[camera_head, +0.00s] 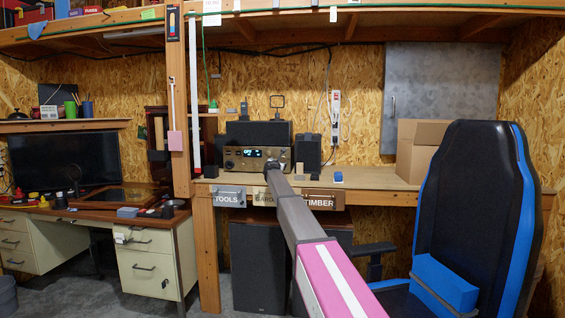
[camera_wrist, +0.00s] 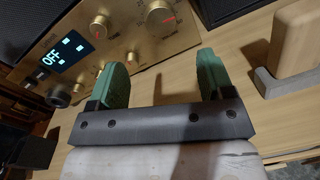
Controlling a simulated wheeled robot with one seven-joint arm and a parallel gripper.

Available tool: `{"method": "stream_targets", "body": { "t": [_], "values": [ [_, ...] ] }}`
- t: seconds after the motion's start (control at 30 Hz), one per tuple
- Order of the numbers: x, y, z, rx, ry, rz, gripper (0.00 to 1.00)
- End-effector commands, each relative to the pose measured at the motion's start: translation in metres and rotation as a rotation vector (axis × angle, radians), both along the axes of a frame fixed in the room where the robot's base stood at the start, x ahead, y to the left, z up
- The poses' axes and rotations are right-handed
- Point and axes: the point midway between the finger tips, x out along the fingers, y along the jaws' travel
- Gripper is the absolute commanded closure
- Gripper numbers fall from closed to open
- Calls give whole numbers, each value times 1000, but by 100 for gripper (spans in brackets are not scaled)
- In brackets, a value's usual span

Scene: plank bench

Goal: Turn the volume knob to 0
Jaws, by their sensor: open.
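A gold amplifier (camera_head: 236,166) with a lit display stands on the bench; its front panel (camera_wrist: 122,22) fills the upper left of the wrist view. The blue-white display (camera_wrist: 66,52) seems to read OFF, but I cannot be sure. My gripper (camera_wrist: 162,60) is open, its two green fingers apart with nothing between them. It is in front of the panel, below the large knob in the picture, not gripping it.
A dark speaker (camera_head: 308,150) stands right of the amplifier and a dark box (camera_head: 259,133) sits behind and above it. A beige and grey block (camera_wrist: 292,45) lies right of my gripper. A cardboard box (camera_head: 415,152) and a chair (camera_head: 470,190) are farther right.

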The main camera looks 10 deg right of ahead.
Motion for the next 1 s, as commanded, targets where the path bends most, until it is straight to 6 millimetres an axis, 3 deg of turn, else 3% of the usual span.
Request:
{"method": "stream_targets", "body": {
  "t": [0.6,0.97,1.0],
  "values": [
    [90,-30,0,-2,-1,1,26],
    [96,-32,0,-2,0,1,26],
    [96,-32,0,-2,0,1,32]
  ]
}}
